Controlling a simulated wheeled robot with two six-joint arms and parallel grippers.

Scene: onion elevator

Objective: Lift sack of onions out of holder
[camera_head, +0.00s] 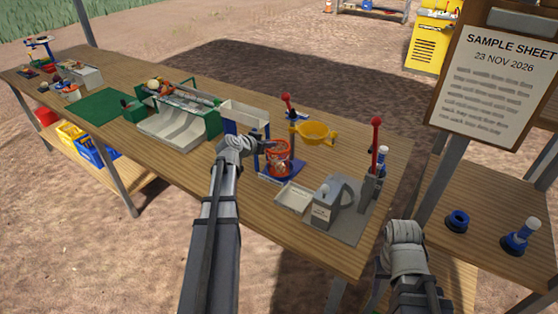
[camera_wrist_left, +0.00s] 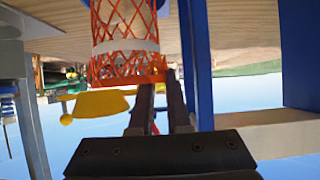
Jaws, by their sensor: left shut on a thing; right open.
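The orange-red net sack of onions (camera_head: 278,160) stands upright in the blue holder (camera_head: 284,175) on the long wooden table. In the left wrist view, which is upside down, the net sack (camera_wrist_left: 125,35) shows with its orange rim at the fingers. My left gripper (camera_head: 262,147) reaches the sack from the left. In the wrist view its fingers (camera_wrist_left: 160,92) are shut at the rim of the sack. A blue upright (camera_wrist_left: 197,60) runs close beside them. My right gripper (camera_head: 404,234) is empty, at the lower right, away from the sack; its fingertips are hard to make out.
A yellow strainer bowl (camera_head: 315,132) stands behind the sack. A white tray (camera_head: 293,196) and a grey device with a red-knobbed lever (camera_head: 375,150) are to its right. A white and blue frame (camera_head: 243,116) stands close to its left. A side table (camera_head: 490,200) is at right.

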